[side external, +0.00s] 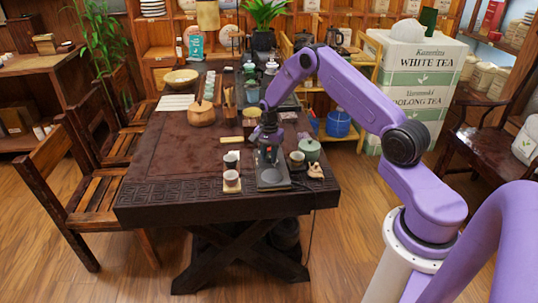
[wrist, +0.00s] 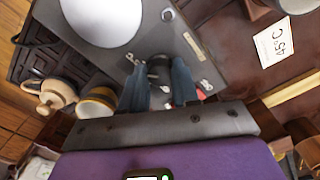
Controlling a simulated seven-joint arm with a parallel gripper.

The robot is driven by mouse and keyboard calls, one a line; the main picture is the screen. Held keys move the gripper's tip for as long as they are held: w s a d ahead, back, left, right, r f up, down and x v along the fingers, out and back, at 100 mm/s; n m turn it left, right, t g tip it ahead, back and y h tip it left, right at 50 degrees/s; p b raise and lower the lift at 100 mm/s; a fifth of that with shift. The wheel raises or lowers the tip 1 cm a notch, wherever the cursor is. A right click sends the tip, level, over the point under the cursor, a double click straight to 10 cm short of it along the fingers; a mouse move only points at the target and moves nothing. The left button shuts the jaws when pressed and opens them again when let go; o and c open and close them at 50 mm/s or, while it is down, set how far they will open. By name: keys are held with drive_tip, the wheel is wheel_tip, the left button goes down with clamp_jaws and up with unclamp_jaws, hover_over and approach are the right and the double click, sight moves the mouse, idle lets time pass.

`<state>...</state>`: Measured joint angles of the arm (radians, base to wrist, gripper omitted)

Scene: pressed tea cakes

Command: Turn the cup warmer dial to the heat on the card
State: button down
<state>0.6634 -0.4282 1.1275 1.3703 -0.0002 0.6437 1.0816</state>
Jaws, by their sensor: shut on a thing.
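The cup warmer (wrist: 150,30) is a dark flat plate with a white round heating disc (wrist: 103,18); in the side view it lies near the table's front edge (side external: 273,184). My gripper (wrist: 160,85) points down over the warmer's control edge, its two fingers closed around the small dial (wrist: 159,68). My gripper also shows in the side view (side external: 268,150). The fingers hide most of the dial, and its setting cannot be read.
Two small cups (side external: 231,178) stand left of the warmer. A green lidded pot (side external: 309,151) and a small clay figure or pot (side external: 316,171) stand close on its right. A pale stick (side external: 231,140) lies behind the cups. The table's left half (side external: 165,165) is mostly clear.

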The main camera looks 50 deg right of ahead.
sight(269, 156)
drive_tip(key=n, duration=0.5)
drive_tip(key=shift+n, duration=0.3)
drive_tip(key=n, duration=1)
drive_tip(key=shift+n, duration=0.4)
drive_tip(key=n, duration=0.5)
drive_tip(key=shift+n, duration=0.4)
drive_tip(key=c, duration=0.8)
unclamp_jaws()
wheel_tip(269, 156, up, 18)
drive_tip(key=shift+f, duration=0.25)
